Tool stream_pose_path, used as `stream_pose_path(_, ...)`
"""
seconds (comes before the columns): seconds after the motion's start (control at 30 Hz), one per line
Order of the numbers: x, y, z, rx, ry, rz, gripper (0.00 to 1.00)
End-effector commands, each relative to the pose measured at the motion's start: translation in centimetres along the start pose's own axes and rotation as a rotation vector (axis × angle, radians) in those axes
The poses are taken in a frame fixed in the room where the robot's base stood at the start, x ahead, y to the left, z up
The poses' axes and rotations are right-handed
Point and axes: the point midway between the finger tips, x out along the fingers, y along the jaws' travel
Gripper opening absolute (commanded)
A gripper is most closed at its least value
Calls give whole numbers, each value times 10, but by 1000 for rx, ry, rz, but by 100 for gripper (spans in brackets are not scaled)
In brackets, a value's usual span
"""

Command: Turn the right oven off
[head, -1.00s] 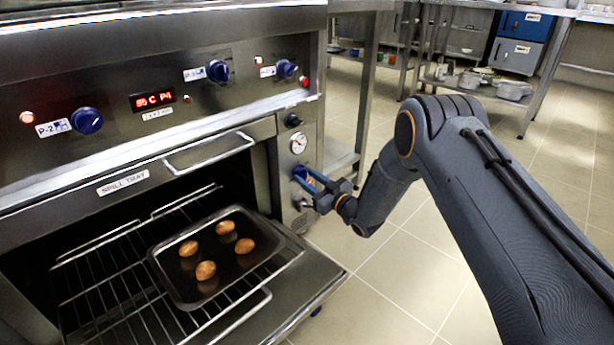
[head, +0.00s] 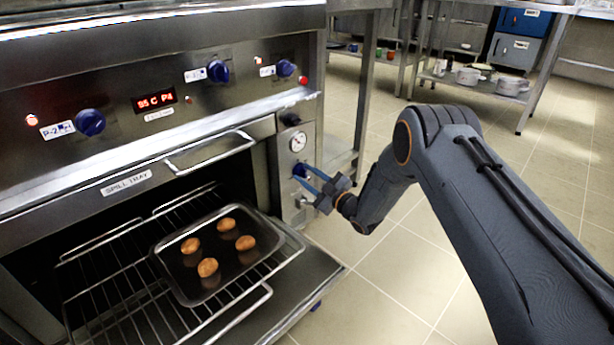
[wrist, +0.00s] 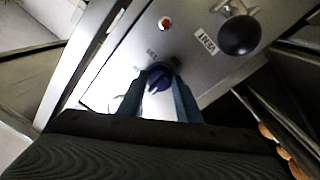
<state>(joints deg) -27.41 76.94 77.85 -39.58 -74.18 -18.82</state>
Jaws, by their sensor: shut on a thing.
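The steel oven (head: 225,150) fills the left of the head view, its door down. On its narrow right panel, a blue knob (head: 300,170) sits below a round white gauge. My gripper (head: 303,176) is shut on this knob, one blue finger on each side. In the wrist view the blue knob (wrist: 159,77) shows between my fingertips (wrist: 159,85), partly hidden by them. A red digital display (head: 154,100) on the upper panel is lit and seems to read "95 C P4".
Several brown round food pieces lie on a dark tray (head: 250,272) on the pulled-out rack (head: 115,310). More blue knobs (head: 90,122) line the upper panel. A black knob (wrist: 240,35) is near mine. Tiled floor (head: 385,290) is clear; a steel shelf stands behind.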

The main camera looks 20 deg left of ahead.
Motion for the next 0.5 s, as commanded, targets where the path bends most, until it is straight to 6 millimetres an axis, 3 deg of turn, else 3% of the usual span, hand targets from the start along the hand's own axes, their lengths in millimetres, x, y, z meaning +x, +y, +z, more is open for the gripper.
stream_pose_path(0.27,0,-2,0,0,0,-4,9)
stream_pose_path(0.3,0,-2,0,0,0,-4,38)
stream_pose_path(0.37,0,-2,0,0,0,-4,48)
stream_pose_path(0.5,-1,0,0,0,-1,-1,50)
